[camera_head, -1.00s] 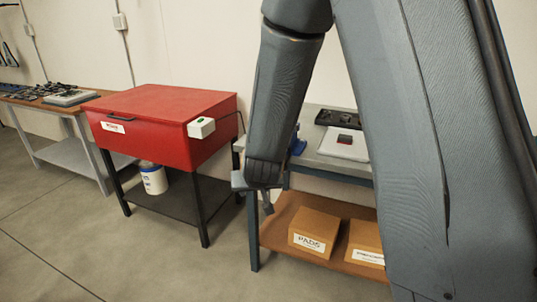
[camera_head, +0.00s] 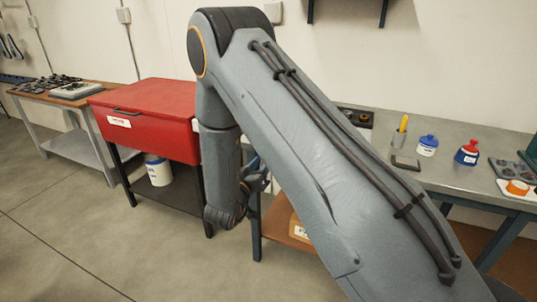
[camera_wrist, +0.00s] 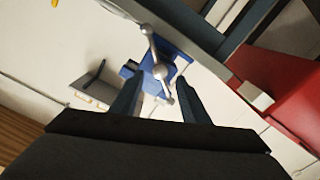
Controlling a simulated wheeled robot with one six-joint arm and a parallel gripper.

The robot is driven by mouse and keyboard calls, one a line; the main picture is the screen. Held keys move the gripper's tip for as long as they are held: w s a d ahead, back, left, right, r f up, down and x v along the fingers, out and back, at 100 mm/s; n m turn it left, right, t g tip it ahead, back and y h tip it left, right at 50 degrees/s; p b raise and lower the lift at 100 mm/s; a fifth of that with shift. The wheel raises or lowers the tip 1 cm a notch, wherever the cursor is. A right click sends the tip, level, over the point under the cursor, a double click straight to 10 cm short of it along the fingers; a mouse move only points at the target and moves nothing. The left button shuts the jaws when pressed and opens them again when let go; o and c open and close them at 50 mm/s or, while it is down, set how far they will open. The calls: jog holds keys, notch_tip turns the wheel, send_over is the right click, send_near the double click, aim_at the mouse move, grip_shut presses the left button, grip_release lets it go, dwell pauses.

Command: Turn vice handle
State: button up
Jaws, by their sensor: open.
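The blue vice (camera_wrist: 178,62) shows in the wrist view, above the middle. Its handle (camera_wrist: 156,62) is a silver bar with ball ends, running slantwise across the front of the vice. My gripper (camera_wrist: 158,88) is open, with its two dark fingers apart on either side of the handle's lower end. I cannot tell how deep the bar lies between the fingers; no grip on it shows. In the head view my gripper (camera_head: 257,184) is at the left front corner of the workbench (camera_head: 465,178), and my arm hides the vice.
A red cabinet (camera_head: 150,115) on dark legs stands left of my gripper, close to my arm. The bench holds a blue-capped jar (camera_head: 427,146), a red bottle (camera_head: 467,153) and a yellow-handled tool (camera_head: 402,130). A box on the lower shelf is mostly hidden. Floor at front left is clear.

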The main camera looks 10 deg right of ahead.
jog(key=p+x, duration=0.1)
jog(key=x, duration=0.3)
jog(key=shift+w+d, duration=0.15)
jog(key=shift+w, duration=0.1)
grip_shut()
